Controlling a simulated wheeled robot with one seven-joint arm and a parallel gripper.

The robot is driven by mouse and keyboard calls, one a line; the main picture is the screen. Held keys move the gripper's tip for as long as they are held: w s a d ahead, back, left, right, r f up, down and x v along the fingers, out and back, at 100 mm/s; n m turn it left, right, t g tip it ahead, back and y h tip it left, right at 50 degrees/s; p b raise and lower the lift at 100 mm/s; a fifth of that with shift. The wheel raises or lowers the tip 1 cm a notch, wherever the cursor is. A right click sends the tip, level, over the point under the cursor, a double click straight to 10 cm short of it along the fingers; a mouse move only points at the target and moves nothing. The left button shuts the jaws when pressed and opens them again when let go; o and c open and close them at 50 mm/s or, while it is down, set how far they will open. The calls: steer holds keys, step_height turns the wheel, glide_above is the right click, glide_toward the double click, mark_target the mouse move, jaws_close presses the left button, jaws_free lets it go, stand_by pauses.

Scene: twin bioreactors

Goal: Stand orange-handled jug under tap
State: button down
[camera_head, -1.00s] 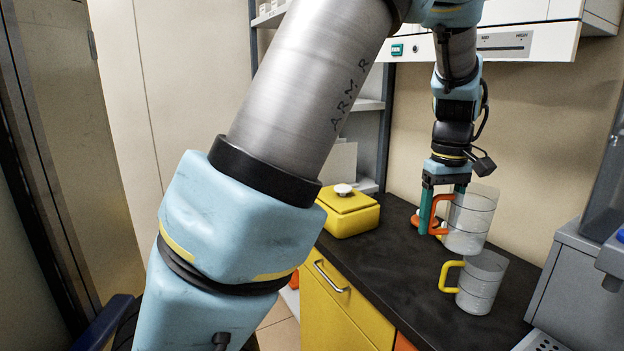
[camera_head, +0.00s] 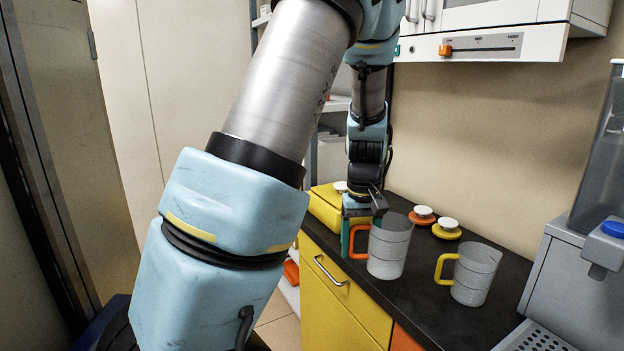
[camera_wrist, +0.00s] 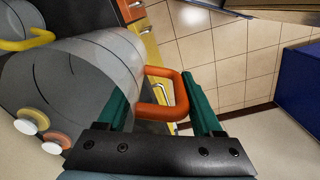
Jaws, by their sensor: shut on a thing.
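The clear jug with the orange handle (camera_head: 391,250) is upright in the head view, close to the counter's front edge; whether its base touches the counter is hard to tell. My gripper (camera_head: 352,236) is at its left side, shut on the orange handle. In the wrist view the orange handle (camera_wrist: 178,79) lies between my green fingers (camera_wrist: 160,108), with the clear jug body (camera_wrist: 105,62) to the left. The tap (camera_head: 602,256), with a blue top, juts from the grey dispenser (camera_head: 575,285) at the far right, well apart from the jug.
A second clear jug with a yellow handle (camera_head: 474,277) stands on the black counter between the held jug and the dispenser. An orange lid (camera_head: 422,218) and a yellow lid (camera_head: 446,232) lie behind. A drip tray (camera_head: 540,338) is below the tap. A yellow box (camera_head: 327,207) stands left.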

steer(key=w+a+f+m, duration=0.1)
steer(key=w+a+f, duration=0.2)
steer(key=a+f, duration=0.6)
steer(key=w+a+f, duration=0.4)
steer(key=a, duration=0.8)
steer(key=s+f+b, duration=0.4)
steer(key=s+f, duration=0.1)
steer(key=f, duration=0.4)
steer(key=shift+d+f, duration=0.25)
